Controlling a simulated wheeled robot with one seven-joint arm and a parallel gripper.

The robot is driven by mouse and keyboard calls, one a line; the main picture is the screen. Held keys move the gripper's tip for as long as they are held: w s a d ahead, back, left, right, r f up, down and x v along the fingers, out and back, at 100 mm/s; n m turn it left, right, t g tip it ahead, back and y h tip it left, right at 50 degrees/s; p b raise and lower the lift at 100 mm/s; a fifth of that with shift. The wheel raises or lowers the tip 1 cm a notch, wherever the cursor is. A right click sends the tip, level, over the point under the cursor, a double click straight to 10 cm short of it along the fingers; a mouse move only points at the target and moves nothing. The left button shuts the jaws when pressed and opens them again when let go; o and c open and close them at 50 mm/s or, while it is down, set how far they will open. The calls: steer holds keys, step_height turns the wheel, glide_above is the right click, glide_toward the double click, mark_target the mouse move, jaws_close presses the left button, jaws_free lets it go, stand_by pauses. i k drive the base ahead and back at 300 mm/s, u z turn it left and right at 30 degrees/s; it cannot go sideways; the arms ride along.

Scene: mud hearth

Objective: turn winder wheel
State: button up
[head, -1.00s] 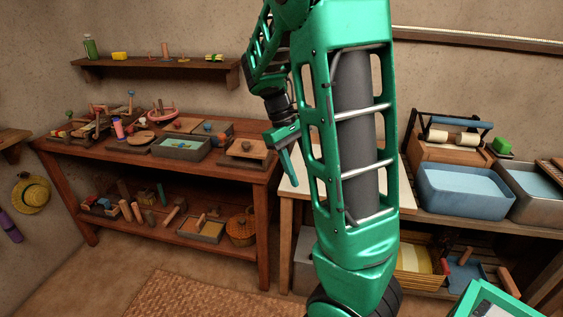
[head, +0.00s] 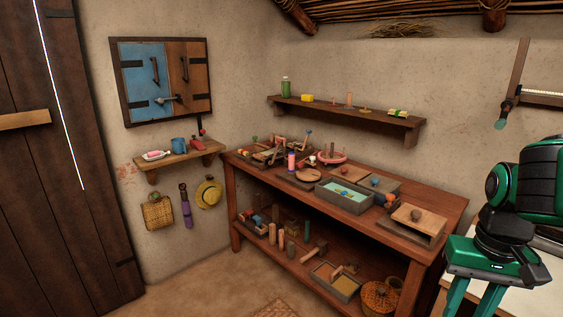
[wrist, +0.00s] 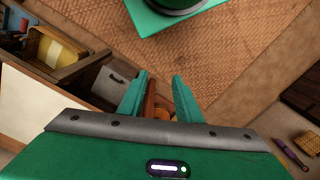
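On the wooden workbench (head: 452,200) in the head view sits a reddish-pink round piece with upright pegs (head: 328,158), towards the back. It may be the winder wheel, but it is too small to be sure.
A grey tray (head: 345,203) and a wooden box (head: 411,222) stand on the bench's front side. A wall shelf (head: 340,113) hangs above it. A small shelf (head: 180,157) is below a blue-and-brown panel (head: 160,80). A woven mat (wrist: 235,55) covers floor in the wrist view.

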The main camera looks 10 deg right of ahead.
mark_target(304, 174)
steer(key=u, duration=0.15)
steer(key=i, duration=2.1)
steer(key=z, duration=0.25)
